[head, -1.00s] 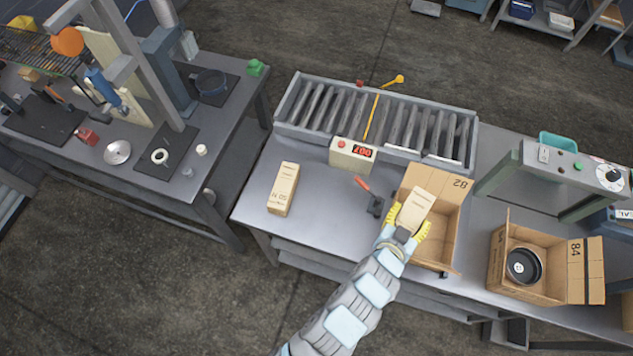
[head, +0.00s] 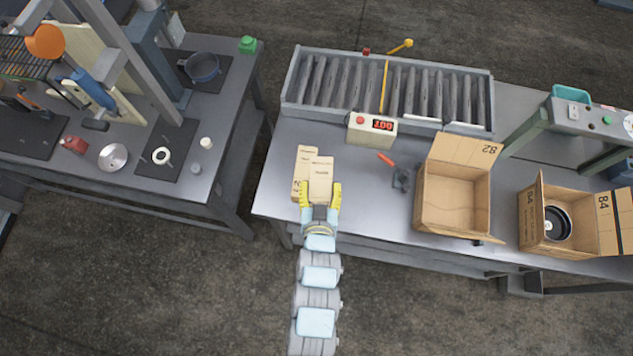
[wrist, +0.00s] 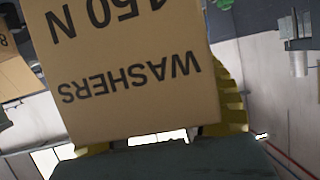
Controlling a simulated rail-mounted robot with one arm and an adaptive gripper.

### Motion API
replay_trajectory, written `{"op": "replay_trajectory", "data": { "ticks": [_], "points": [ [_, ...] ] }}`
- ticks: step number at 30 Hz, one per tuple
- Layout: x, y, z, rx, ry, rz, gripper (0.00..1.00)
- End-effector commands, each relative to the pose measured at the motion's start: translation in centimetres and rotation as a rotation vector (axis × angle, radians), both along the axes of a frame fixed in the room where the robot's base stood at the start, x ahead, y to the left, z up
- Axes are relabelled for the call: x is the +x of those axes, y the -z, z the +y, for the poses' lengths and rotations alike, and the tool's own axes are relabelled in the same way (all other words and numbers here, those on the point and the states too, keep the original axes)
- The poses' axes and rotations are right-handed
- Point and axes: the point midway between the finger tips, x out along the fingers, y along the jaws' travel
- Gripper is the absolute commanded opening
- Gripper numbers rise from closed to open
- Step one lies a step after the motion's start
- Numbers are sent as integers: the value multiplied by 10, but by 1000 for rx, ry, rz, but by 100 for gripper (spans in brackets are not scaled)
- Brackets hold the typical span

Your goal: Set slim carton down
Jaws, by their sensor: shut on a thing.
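My gripper (head: 320,196) is shut on a slim tan carton (head: 321,172), with a yellow finger on each side of it. In the wrist view the held carton (wrist: 135,70) fills much of the picture and reads "WASHERS" upside down. In the head view it overlaps a second, similar slim carton (head: 302,166) on the left part of the metal table (head: 272,195). I cannot tell whether the two touch or how high the held one is. The second carton's right side is partly hidden.
An open, empty-looking box (head: 453,203) marked 82 stands to the right. Another open box (head: 530,225) marked 84 holds a dark round pan (head: 557,223).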

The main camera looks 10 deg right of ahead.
Motion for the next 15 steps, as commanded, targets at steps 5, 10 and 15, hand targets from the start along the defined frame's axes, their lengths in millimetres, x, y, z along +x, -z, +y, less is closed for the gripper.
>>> {"op": "replay_trajectory", "data": {
  "ticks": [5,10,15],
  "points": [
    [-41,20,-28,-8,96,8,22],
    [-61,23,-42,-16,144,4,22],
    [-58,28,-48,-18,157,1,22]
  ]
}}
